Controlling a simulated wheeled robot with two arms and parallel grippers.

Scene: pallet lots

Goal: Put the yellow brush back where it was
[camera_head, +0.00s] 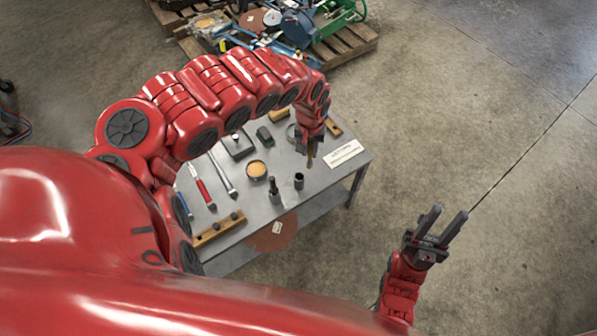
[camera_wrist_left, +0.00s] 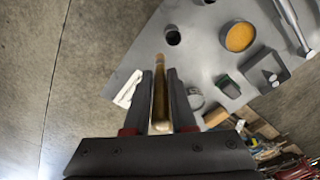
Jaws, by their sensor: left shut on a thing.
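My left gripper (camera_head: 311,145) is shut on the yellow brush, a thin tan-yellow stick (camera_head: 310,160) that points down over the right part of the grey table. In the left wrist view the brush (camera_wrist_left: 160,98) lies between the two dark fingers, its tip apart from the dark cup there (camera_wrist_left: 172,36). In the head view this small dark cup (camera_head: 299,182) stands just in front of the brush, beside a dark holder with an upright post (camera_head: 274,190). My right gripper (camera_head: 448,213) is open and empty, off the table to the right.
The grey table (camera_head: 318,176) also holds a round tin with orange contents (camera_head: 257,169), a white label card (camera_head: 343,153), a red-handled tool (camera_head: 202,188), a wooden block with dark knobs (camera_head: 219,229) and a square grey box (camera_head: 238,146). A loaded pallet (camera_head: 345,43) stands behind.

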